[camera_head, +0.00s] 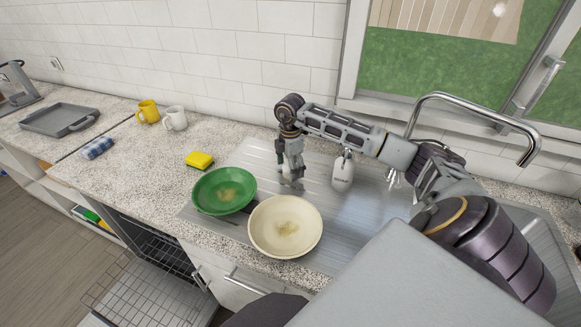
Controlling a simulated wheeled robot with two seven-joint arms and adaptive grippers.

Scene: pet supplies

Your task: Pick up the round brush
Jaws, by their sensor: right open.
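A round brush seems to stand on the steel drainboard (325,225) at my right gripper; its green part (279,148) shows beside the fingers. The rest of the brush is small and partly hidden by the gripper, so its head cannot be made out clearly. My right gripper (291,176) points down around or right beside the brush, just above the drainboard, with its jaws open. I cannot tell whether the fingers touch the brush. My left gripper is not in view.
A white bottle (342,173) stands right of the gripper. A green bowl (205,193) and a cream bowl (262,231), both soiled, are in front. A yellow sponge (199,160) lies left. The curved faucet (480,112) rises at right. The dishwasher (150,285) below is open.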

